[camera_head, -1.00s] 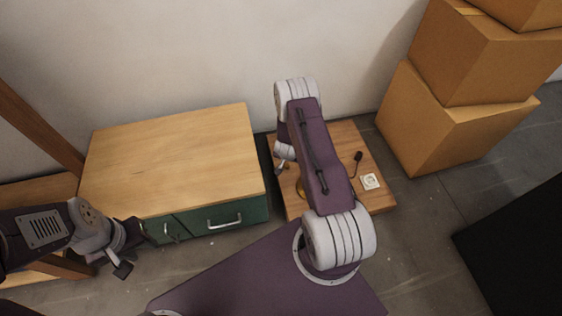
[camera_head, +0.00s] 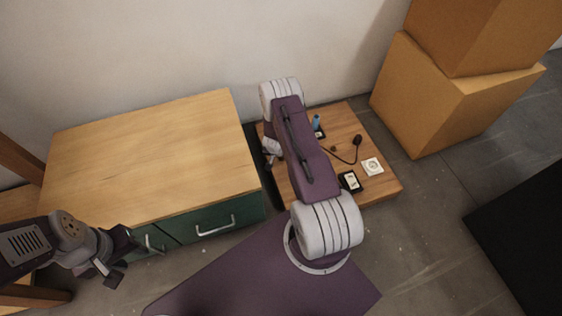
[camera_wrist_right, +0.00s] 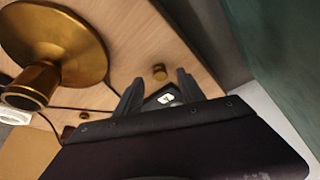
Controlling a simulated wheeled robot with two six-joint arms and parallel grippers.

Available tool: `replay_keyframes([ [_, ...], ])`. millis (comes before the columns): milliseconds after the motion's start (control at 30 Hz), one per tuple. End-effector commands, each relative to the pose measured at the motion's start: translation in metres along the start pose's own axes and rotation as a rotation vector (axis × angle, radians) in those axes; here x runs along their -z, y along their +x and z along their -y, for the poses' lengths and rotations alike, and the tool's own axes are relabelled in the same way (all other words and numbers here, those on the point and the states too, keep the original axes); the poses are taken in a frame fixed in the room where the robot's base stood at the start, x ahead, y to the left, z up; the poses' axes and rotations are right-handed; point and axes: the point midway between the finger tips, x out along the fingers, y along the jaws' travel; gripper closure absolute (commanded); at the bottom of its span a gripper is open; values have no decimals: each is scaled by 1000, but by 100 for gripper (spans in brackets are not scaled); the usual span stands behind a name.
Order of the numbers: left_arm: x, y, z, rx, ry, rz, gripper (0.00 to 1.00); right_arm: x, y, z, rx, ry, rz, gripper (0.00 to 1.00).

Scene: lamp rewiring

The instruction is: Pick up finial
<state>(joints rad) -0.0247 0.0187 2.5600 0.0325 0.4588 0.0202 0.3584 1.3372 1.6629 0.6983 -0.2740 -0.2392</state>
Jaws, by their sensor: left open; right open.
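A small brass knob, which looks like the finial (camera_wrist_right: 159,72), stands on the wooden surface in the right wrist view. It is just beyond the fingertips, close to the gap between them and not gripped. My right gripper (camera_wrist_right: 156,84) is open and empty. In the head view my right arm covers that part of the low wooden platform (camera_head: 385,187), and I cannot make out the finial there. My left gripper (camera_head: 118,262) is open and empty, in front of the green cabinet.
A brass lamp base (camera_wrist_right: 75,45) stands left of the finial, with a dark cord. A black box with a white label (camera_head: 350,182), a white socket plate (camera_head: 372,167) and a blue item (camera_head: 316,122) sit on the platform. A cabinet (camera_head: 150,160) and cardboard boxes (camera_head: 440,95) flank it.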

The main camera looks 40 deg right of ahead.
Motion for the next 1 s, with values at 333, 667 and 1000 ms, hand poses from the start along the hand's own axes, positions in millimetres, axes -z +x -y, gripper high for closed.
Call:
replay_keyframes([
  [333,-2,20,0,0,0,0,60,0,25,0,0,1,0,53],
  [667,-2,20,0,0,0,0,60,0,25,0,0,1,0,100],
  [1000,-1,9,0,0,0,0,60,4,13,0,0,1,0,100],
])
